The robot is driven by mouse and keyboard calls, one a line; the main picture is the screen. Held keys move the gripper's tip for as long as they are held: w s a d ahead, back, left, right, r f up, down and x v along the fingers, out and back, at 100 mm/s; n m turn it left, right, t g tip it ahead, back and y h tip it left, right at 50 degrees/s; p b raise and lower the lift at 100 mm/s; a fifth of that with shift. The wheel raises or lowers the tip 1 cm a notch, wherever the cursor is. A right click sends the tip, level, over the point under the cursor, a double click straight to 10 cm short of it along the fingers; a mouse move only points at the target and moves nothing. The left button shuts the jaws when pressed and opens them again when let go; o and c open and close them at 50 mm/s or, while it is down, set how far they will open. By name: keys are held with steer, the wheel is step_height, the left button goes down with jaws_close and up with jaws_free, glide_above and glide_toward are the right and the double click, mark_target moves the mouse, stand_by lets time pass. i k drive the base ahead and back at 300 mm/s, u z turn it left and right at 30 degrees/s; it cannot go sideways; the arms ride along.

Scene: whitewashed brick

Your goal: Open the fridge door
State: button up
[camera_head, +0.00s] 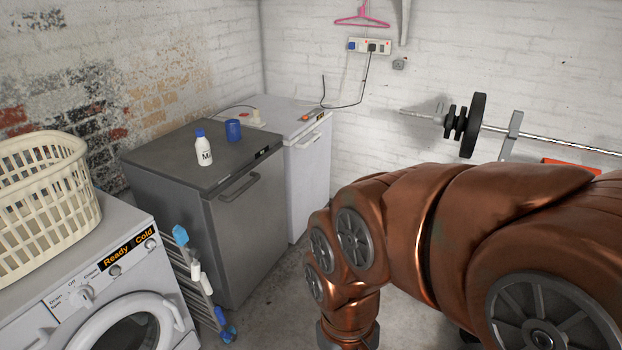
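A dark grey fridge (250,230) stands left of centre. Its front, with a bar handle (240,187) near the top edge, faces right towards my arm. The door looks shut, flush with the body. My copper-coloured arm comes in from the right and bends down at the bottom centre, to the right of the fridge front and apart from it. My gripper is below the frame's bottom edge and out of sight, so its state is hidden.
A white bottle (203,150) and a blue cup (233,130) stand on the fridge. A white chest appliance (308,165) stands behind it. A washing machine (110,290) with a basket (40,200) and a ladder-like rack (190,275) are at left. Floor before the fridge looks clear.

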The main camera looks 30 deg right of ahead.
mark_target(246, 215)
steer(key=z, duration=0.4)
steer(key=i, duration=1.35)
steer(key=u, duration=1.15)
